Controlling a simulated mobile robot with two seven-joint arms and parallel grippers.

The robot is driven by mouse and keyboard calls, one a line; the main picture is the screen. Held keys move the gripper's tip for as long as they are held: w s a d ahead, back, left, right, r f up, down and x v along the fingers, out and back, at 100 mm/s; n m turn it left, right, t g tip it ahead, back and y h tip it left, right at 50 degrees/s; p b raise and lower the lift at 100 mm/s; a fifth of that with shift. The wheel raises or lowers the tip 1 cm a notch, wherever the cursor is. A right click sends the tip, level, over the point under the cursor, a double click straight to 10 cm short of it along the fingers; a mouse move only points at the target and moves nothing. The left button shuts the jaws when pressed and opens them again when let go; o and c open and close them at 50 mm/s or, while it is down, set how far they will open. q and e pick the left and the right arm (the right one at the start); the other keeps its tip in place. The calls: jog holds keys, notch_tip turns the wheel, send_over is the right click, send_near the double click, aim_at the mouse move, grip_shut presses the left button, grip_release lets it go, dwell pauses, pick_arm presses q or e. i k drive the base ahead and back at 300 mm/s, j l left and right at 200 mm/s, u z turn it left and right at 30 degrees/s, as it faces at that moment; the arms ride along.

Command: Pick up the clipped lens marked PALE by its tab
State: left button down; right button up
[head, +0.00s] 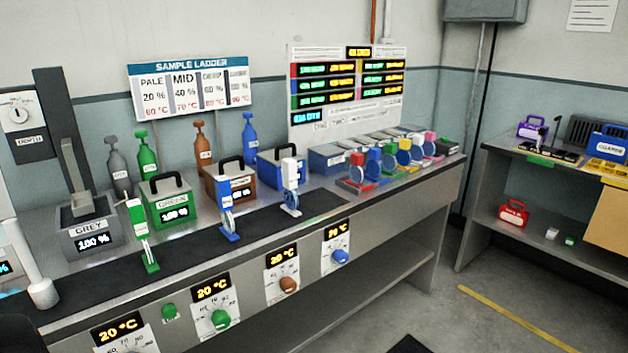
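No label reading PALE is legible on any clipped lens. Three clips stand along the black strip of the bench: a green one with a white patch (140,235), a blue one with a white patch (226,210) and a white-tabbed one with a blue round lens (290,188). The word PALE reads on the sample ladder sign (190,88), with 20 % and 60 °C. Neither gripper shows.
Handled tanks stand behind the strip: grey (90,232), green (170,202), brown (229,186) and blue (281,166). Bottles stand behind them. Dials, including a green knob (221,319), line the bench front. A side table (500,165) stands right, across open floor.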

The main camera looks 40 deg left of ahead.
aim_at(288, 166)
jog(key=i, duration=1.4)
jog(key=i+u, duration=0.2)
jog(key=i, duration=0.35)
jog(key=i+l+u, duration=0.15)
jog(key=i, duration=0.4)
jog(key=u, duration=3)
